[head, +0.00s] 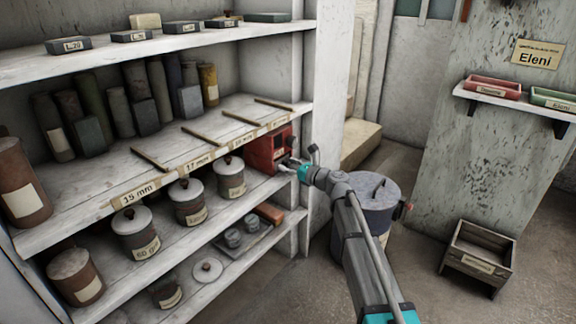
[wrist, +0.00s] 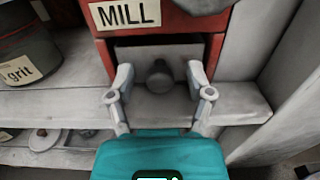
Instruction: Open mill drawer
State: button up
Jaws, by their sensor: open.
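The red mill (head: 262,152) stands at the right end of the middle shelf. In the wrist view the mill (wrist: 190,24) bears a "MILL" label. Below the label is the grey drawer front (wrist: 132,58), set within the red frame, with a round dark knob (wrist: 159,78) in its middle. The drawer looks shut. My gripper (wrist: 158,80) is open, with one finger on each side of the knob and a gap to it on both sides. In the head view my gripper (head: 293,165) is at the mill's front, partly hiding it.
The white shelf upright (head: 306,120) is close on the right. A grey drum (head: 370,190) stands beside my arm. A wooden crate (head: 475,258) sits on the open floor to the right.

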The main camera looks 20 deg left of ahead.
jog(key=shift+a, duration=0.1)
grip_shut()
dwell(0.4)
